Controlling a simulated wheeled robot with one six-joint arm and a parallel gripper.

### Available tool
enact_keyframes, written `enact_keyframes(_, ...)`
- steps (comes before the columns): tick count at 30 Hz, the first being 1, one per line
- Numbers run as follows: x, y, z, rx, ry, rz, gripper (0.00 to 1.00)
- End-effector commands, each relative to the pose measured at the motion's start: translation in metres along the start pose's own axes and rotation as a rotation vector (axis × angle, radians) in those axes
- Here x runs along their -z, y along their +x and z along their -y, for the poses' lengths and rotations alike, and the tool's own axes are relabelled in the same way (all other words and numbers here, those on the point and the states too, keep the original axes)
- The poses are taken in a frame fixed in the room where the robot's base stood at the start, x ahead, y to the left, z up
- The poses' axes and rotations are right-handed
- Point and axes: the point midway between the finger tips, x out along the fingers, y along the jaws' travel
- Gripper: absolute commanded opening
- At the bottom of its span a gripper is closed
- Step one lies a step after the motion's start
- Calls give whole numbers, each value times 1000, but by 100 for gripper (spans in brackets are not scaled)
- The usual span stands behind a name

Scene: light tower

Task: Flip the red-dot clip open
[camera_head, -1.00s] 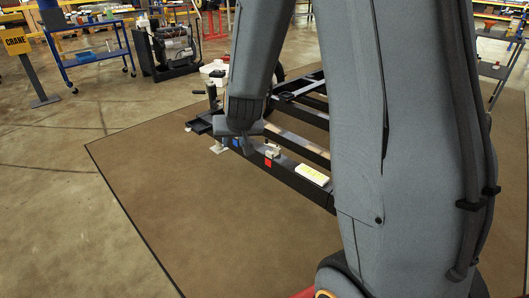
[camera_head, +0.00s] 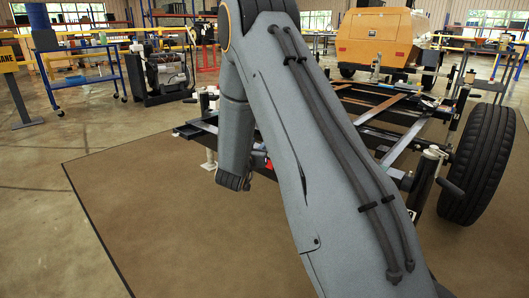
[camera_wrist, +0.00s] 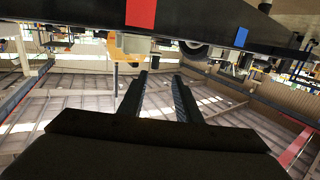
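The red dot is a red square (camera_wrist: 141,13) on the side of a black beam (camera_wrist: 190,18) across the top of the wrist view. The beam looks upside down there. A pale clip-like part (camera_wrist: 132,44) sits at the beam's edge by the red square; whether it is open or closed is unclear. A blue square (camera_wrist: 241,37) is farther right. My gripper (camera_wrist: 160,76) is open and empty, its two dark fingers apart and pointing towards the beam, short of it in the picture. In the head view, my arm mostly hides the clip area.
The black trailer frame (camera_head: 367,117) lies behind my arm, with a tyre (camera_head: 480,165) and a jack post (camera_head: 424,180) at right. A yellow unit (camera_head: 375,40) stands behind it. The brown mat (camera_head: 165,215) at left is clear.

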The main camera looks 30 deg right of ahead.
Motion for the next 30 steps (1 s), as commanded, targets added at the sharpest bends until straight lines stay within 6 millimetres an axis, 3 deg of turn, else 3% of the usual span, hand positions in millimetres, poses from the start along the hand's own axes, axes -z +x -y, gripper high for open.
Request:
enact_keyframes(1,-10,5,-1,-16,-2,-19,31)
enact_keyframes(6,-15,11,-6,-47,-5,-55,31)
enact_keyframes(11,-14,23,-8,-54,-3,-63,31)
enact_keyframes(21,-12,73,-10,-52,-4,-61,31)
enact_keyframes(30,-9,88,-11,-50,-6,-60,31)
